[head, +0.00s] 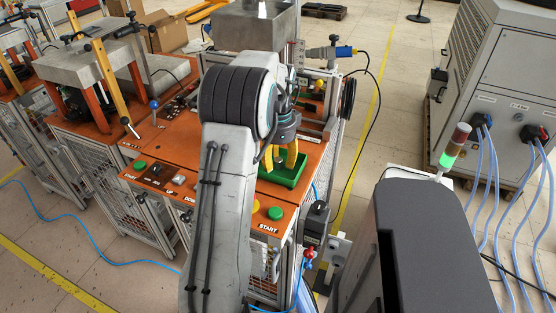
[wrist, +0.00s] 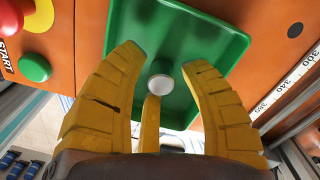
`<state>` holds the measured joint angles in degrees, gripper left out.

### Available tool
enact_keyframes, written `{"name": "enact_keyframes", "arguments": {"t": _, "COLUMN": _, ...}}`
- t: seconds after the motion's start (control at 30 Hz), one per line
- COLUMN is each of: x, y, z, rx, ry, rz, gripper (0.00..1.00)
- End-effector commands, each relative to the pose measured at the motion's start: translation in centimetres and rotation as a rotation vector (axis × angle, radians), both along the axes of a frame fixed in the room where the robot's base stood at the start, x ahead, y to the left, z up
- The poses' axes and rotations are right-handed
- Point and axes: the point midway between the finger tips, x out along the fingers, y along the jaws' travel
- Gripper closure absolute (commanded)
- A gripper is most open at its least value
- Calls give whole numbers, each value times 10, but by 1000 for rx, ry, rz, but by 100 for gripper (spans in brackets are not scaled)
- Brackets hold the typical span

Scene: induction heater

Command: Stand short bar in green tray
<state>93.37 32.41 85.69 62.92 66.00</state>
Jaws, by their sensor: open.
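The green tray (head: 292,180) sits on the orange bench top, and it also fills the upper middle of the wrist view (wrist: 200,30). The short bar (wrist: 161,85) shows in the wrist view as a pale round end face seen end-on, over the tray floor. It looks upright, but its length and base are hidden. My gripper (wrist: 165,60) has yellow fingers spread on both sides of the bar, with a gap to each. A third finger points up just below it. In the head view my gripper (head: 280,160) is low at the tray; the bar is not visible there.
A green START button (head: 275,213) and a red button (wrist: 10,18) on a yellow base are left of the tray. A numbered scale (wrist: 285,90) and metal rail run along the right. A dark grey box-shaped body (head: 430,240) stands at front right.

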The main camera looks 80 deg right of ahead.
Motion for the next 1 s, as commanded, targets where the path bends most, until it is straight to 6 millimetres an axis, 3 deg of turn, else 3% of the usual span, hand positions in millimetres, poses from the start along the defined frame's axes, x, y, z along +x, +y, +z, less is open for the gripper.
{"name": "enact_keyframes", "arguments": {"t": 0.27, "x": 0, "y": -1, "z": 10, "rx": -2, "ry": 0, "rz": 0, "gripper": 60}}
{"name": "enact_keyframes", "arguments": {"t": 0.7, "x": 0, "y": -3, "z": 83, "rx": -5, "ry": 0, "rz": 0, "gripper": 60}}
{"name": "enact_keyframes", "arguments": {"t": 1.0, "x": 0, "y": -3, "z": 116, "rx": -2, "ry": 0, "rz": 0, "gripper": 60}}
